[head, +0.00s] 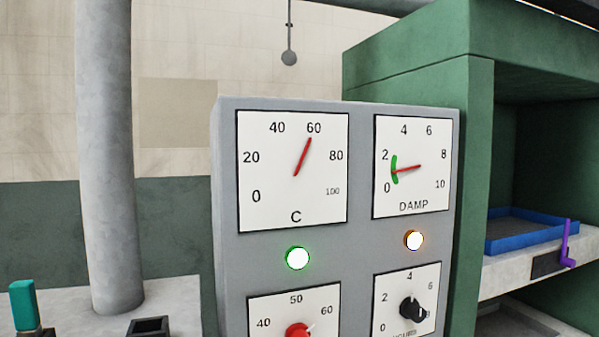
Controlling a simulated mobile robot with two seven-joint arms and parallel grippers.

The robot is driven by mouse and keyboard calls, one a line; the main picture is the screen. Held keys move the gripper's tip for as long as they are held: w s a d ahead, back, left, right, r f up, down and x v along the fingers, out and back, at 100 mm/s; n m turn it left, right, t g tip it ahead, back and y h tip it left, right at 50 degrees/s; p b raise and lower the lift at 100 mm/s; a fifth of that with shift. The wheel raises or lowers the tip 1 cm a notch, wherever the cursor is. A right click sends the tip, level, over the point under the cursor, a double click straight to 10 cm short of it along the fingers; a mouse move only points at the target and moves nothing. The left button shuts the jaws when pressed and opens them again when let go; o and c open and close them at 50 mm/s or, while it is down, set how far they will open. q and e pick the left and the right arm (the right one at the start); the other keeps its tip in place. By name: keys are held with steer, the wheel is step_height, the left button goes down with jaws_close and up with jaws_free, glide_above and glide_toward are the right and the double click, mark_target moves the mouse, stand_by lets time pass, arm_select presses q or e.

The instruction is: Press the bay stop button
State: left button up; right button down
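No button that I can identify as the bay stop button shows in the head view. A grey control panel (360,253) stands in the middle, with a C dial (265,190) whose red needle points near 60. Its DAMP dial (430,185) has a red needle reaching the green band between 0 and 2. A lit green-rimmed lamp (297,258) and a lit orange-rimmed lamp (413,240) sit below them. A red knob (298,330) and a black knob (411,307) are lower, on dials cut off by the frame. Neither of my grippers is in view.
A green cabinet (420,62) stands behind on the right, with a blue tray (530,235) and a purple handle (566,245). A grey column (106,150) stands left. A teal-topped object (22,303) and a dark square holder (149,327) are lower left. A grey disc (289,58) hangs behind.

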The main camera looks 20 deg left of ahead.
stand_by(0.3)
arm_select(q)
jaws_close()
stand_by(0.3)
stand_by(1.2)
